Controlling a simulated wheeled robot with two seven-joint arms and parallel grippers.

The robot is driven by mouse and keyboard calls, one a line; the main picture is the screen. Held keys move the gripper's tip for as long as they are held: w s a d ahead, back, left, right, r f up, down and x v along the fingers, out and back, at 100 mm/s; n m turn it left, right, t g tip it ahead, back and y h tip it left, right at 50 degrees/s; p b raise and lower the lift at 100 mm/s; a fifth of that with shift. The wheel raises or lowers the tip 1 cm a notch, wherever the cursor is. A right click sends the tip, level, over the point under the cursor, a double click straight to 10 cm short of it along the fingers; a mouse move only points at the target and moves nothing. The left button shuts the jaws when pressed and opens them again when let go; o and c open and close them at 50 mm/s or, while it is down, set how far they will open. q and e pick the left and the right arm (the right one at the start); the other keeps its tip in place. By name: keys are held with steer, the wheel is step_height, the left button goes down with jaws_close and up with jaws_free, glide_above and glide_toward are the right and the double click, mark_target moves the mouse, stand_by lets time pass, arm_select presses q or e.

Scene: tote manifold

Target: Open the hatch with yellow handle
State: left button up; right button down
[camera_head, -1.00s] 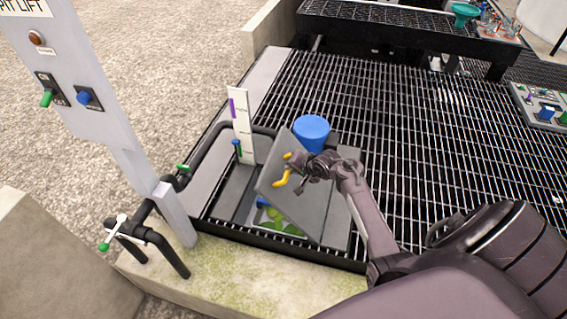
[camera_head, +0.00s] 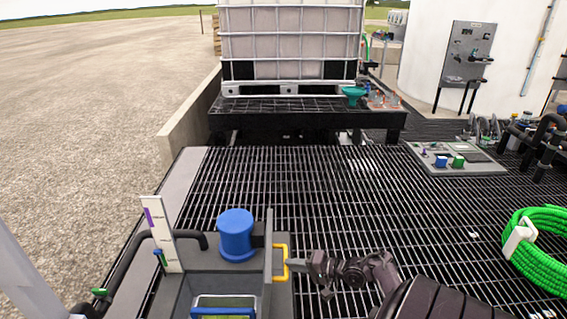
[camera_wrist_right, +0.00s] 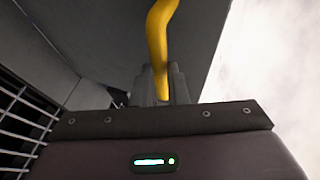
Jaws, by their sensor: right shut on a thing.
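The grey hatch (camera_head: 268,250) stands about upright, seen nearly edge-on in the head view. Its yellow handle (camera_head: 281,262) is on its right face. My right gripper (camera_head: 292,265) is shut on the handle, with the arm coming from the lower right. In the right wrist view the yellow handle (camera_wrist_right: 158,40) runs down between the fingers (camera_wrist_right: 160,88), and the grey hatch panel (camera_wrist_right: 95,35) fills the upper left. The opening left of the hatch shows a blue-edged green thing (camera_head: 225,311) inside, partly cut off by the frame. My left gripper is not in view.
A blue cylinder (camera_head: 236,236) stands behind the opening, with a white gauge board (camera_head: 163,235) and black pipe (camera_head: 130,255) to the left. A green hose coil (camera_head: 540,250) lies at the right. The grating (camera_head: 330,200) behind is clear.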

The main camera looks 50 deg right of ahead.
steer(key=shift+s+d+f, duration=0.3)
steer(key=shift+s+f, duration=0.5)
steer(key=shift+s, duration=0.1)
steer(key=shift+a+f, duration=0.1)
steer(key=c, duration=1.4)
jaws_free()
steer(key=shift+w, duration=0.15)
steer(key=shift+c, duration=0.2)
steer(key=shift+w, duration=0.15)
steer(key=shift+r, duration=0.2)
steer(key=v, duration=0.8)
steer(key=shift+w, duration=0.1)
steer(key=shift+f, duration=0.1)
